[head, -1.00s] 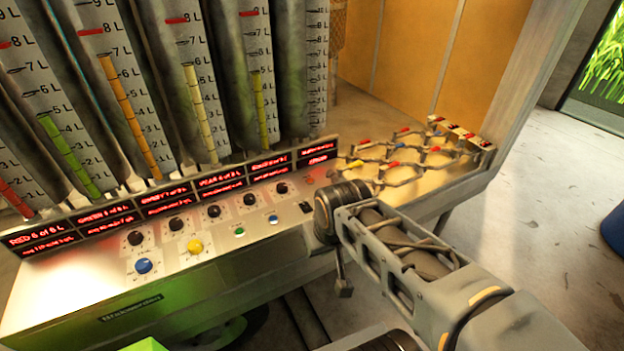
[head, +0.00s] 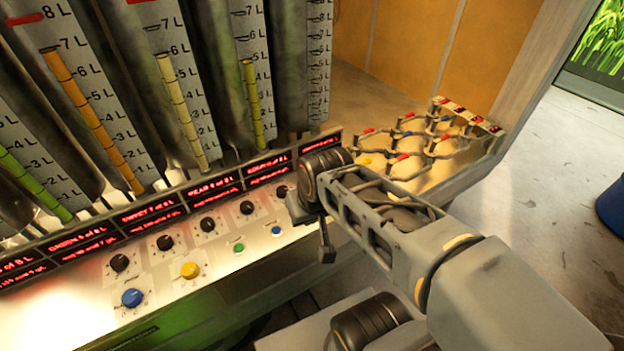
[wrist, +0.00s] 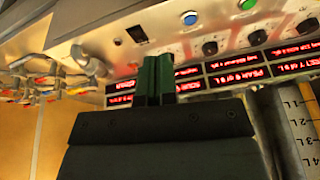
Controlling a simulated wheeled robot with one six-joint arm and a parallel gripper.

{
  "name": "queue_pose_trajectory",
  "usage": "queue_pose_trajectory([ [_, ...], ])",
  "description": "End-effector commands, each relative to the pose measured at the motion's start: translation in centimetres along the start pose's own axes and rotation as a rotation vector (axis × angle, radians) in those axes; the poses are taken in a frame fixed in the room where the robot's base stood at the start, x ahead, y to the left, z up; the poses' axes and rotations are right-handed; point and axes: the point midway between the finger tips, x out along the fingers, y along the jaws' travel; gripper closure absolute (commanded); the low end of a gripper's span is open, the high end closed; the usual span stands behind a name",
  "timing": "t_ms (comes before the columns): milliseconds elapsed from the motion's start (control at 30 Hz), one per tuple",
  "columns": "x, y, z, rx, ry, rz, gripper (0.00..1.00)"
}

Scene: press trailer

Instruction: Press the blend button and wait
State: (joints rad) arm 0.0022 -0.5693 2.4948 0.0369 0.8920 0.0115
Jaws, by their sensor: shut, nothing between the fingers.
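The control panel has a small green button (head: 239,247) and a small blue button (head: 276,230), left of my arm in the head view. Their labels are too small to read, so I cannot tell which is the blend button. In the wrist view the blue button (wrist: 190,17) and green button (wrist: 247,4) show at the top, with a small black switch (wrist: 137,34) to their left. My gripper (wrist: 153,60) is shut and empty, its dark green fingers together over the panel. I cannot tell whether the fingertips touch the panel.
Red displays (head: 148,213) and tall graduated tubes (head: 177,95) stand behind. A wire rack (head: 425,147) lies at right.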

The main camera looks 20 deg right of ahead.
Motion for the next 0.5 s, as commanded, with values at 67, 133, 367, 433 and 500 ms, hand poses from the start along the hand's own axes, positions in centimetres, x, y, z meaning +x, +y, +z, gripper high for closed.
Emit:
queue_pose_trajectory([
  [67,0.1,-0.3,-1.3,0.113,-0.005,-0.048,1.0],
  [133,0.5,-0.7,-3.2,0.28,-0.009,-0.12,1.0],
  [367,3.1,1.1,-12.3,1.058,-0.002,-0.375,1.0],
  [433,4.1,2.8,-14.7,1.288,0.005,-0.433,1.0],
  [500,5.2,4.6,-16.5,1.495,0.012,-0.479,1.0],
])
